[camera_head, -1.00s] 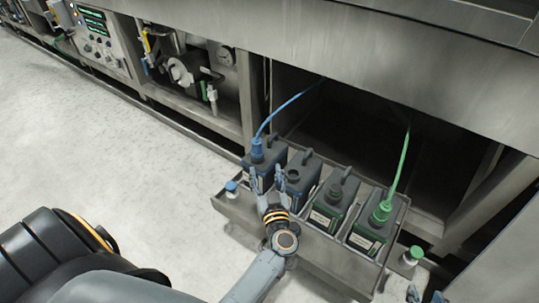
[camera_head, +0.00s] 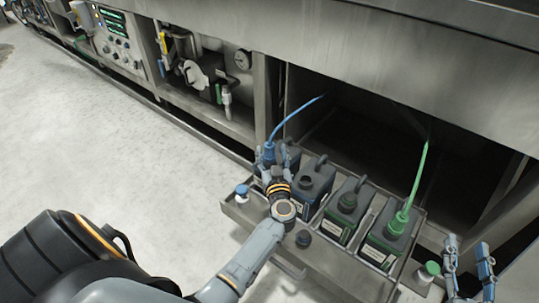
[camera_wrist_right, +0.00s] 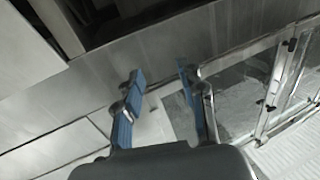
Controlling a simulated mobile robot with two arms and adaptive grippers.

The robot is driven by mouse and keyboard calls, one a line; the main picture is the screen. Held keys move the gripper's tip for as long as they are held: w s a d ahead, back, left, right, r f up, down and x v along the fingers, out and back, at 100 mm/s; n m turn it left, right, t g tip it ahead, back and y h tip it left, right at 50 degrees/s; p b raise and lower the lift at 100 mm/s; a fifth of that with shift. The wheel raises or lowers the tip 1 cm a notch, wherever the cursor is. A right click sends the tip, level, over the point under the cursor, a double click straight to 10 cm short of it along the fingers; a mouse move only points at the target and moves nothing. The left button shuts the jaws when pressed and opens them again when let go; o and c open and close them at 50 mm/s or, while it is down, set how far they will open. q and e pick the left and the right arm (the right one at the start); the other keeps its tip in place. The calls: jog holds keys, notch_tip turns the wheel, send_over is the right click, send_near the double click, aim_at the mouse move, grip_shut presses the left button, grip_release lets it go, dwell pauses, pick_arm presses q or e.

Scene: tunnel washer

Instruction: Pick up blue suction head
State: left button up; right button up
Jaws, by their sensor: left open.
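The blue suction head (camera_head: 268,152) sits on the leftmost dark canister (camera_head: 292,158), with a blue hose (camera_head: 294,113) rising from it toward the machine. My left gripper (camera_head: 270,161) is open, with its fingers around or just beside the suction head. The fingers and wrist hide much of the head and canister, so I cannot tell whether they touch. My right gripper (camera_head: 468,262) is open and empty at the lower right. Its spread fingers also show in the right wrist view (camera_wrist_right: 160,88).
A metal tray (camera_head: 345,262) holds the canisters in a row. The rightmost canister (camera_head: 388,240) has a green suction head (camera_head: 398,223) and hose. Blue (camera_head: 242,191), black (camera_head: 303,239) and green (camera_head: 428,272) caps stand along the tray. Open floor (camera_head: 90,150) lies to the left.

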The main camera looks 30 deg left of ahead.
aim_at(270, 149)
pick_arm(q)
jog(key=b+x, duration=0.1)
jog(key=x, duration=0.2)
jog(key=shift+a, duration=0.3)
pick_arm(e)
notch_tip(270, 149, up, 7)
jog(key=s+t+y, duration=0.1)
jog(key=t, duration=0.3)
jog(key=shift+s+a+y, duration=0.2)
jog(key=shift+a+y, duration=0.1)
pick_arm(q)
grip_shut()
